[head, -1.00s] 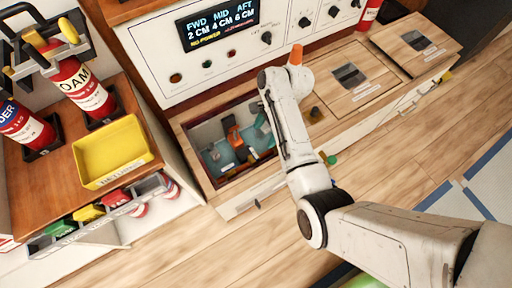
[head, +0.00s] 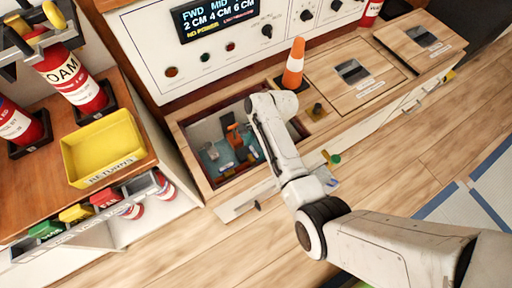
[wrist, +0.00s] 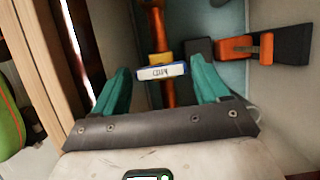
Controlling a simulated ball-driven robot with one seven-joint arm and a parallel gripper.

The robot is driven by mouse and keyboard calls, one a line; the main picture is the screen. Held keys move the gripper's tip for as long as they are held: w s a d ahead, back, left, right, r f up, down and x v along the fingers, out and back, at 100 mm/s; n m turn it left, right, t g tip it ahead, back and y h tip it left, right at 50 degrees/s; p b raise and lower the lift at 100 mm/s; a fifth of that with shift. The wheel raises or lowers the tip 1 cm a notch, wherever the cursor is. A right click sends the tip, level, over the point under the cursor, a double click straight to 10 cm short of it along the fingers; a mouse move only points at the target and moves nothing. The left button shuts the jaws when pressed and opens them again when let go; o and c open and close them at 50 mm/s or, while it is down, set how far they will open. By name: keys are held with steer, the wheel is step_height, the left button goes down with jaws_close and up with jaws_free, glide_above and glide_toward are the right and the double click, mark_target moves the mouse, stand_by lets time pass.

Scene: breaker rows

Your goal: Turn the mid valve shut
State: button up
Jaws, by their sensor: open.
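An open hatch box (head: 187,150) in the wooden bench holds orange fittings (head: 235,138) above a blue-grey floor. In the wrist view an orange bar (wrist: 157,25) with a yellowish collar runs down between the fingers. A small white-and-blue tag (wrist: 161,72) sits in front of it; its lettering is too blurred to read surely. A second orange fitting (wrist: 240,48) with dark ends lies to the right. My gripper (wrist: 160,80) has its teal fingers spread, one on either side of the tag and bar. Which fitting is the mid valve cannot be told. In the head view my wrist hides the fingers.
Closed wooden lids (head: 355,75) lie to the right. A control panel (head: 165,50) rises behind, with a display (head: 215,18). A yellow tray (head: 103,150) and red extinguishers (head: 72,80) are at left.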

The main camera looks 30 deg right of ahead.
steer(key=shift+c, duration=0.2)
steer(key=c, duration=0.7)
steer(key=shift+c, duration=0.2)
steer(key=shift+r+n, duration=0.1)
steer(key=shift+n, duration=0.2)
steer(key=n, duration=0.1)
steer(key=n+g+p, duration=0.1)
steer(key=n, duration=0.1)
steer(key=shift+w+n+g, duration=0.25)
steer(key=shift+n+g, duration=0.15)
steer(key=n+g+h, duration=0.1)
steer(key=n, duration=0.3)
steer(key=shift+w+a, duration=0.1)
steer(key=n+h, duration=0.1)
steer(key=n, duration=0.1)
steer(key=n+g, duration=0.1)
steer(key=n, duration=0.2)
steer(key=shift+a+h, duration=0.15)
steer(key=shift+h, duration=0.25)
steer(key=shift+w+a+n+g+h, duration=0.15)
steer(key=shift+n+h, duration=0.3)
steer(key=shift+n, duration=0.7)
steer(key=shift+s+n+g+h, duration=0.1)
steer(key=shift+n+g+h, duration=0.25)
steer(key=shift+n, duration=0.8)
